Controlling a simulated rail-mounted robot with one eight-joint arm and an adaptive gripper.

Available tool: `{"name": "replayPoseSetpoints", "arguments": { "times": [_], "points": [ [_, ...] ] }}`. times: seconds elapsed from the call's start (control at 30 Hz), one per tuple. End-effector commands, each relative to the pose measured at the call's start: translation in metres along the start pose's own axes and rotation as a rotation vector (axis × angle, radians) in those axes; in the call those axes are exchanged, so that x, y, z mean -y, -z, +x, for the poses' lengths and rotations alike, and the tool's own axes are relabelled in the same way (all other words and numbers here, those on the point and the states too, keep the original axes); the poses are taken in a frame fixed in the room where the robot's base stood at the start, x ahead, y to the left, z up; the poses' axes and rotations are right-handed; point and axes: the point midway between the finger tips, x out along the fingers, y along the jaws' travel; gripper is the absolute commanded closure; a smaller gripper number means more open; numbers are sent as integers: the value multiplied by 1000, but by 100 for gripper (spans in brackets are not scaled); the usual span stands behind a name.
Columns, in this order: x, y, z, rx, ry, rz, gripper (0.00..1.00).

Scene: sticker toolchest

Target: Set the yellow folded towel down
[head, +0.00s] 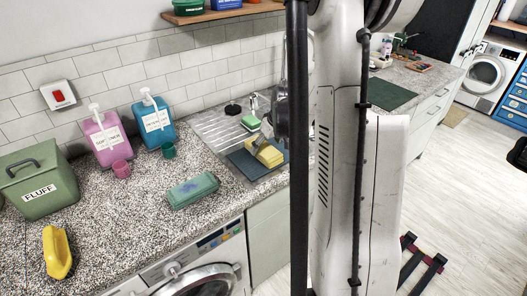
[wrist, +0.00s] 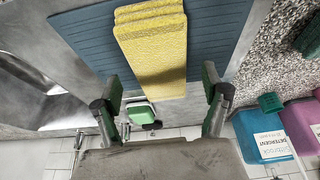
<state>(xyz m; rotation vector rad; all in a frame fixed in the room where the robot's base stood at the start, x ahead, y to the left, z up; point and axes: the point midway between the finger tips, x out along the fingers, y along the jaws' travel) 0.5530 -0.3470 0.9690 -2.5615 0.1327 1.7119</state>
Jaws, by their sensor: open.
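The yellow folded towel (head: 269,155) lies on the blue mat (head: 246,166) beside the sink. In the wrist view the towel (wrist: 155,50) shows its folded layers on the ribbed blue mat (wrist: 85,50). My gripper (wrist: 162,85) is open, with its two green-padded fingers apart on either side of the towel's near end. A gap shows between the towel and each finger. In the head view my gripper (head: 261,140) is just above the towel and partly hidden by my own arm.
A green and white sponge (head: 250,122) sits on the metal drainboard (head: 212,128) behind the towel. A teal case (head: 193,189), a teal cup (head: 168,150), a pink cup (head: 121,168), and pink (head: 103,140) and blue (head: 153,122) dispensers stand left.

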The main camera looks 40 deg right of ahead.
Motion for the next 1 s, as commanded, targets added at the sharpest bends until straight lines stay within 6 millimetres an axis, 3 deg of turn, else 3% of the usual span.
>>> {"name": "replayPoseSetpoints", "arguments": {
  "times": [0.3, 0.6, 1.0],
  "points": [
    [1, 3, 30, 0, 0, -1, 22],
    [0, 3, 33, 0, 0, -1, 22],
    [0, 3, 33, 0, 0, -1, 74]
  ]
}}
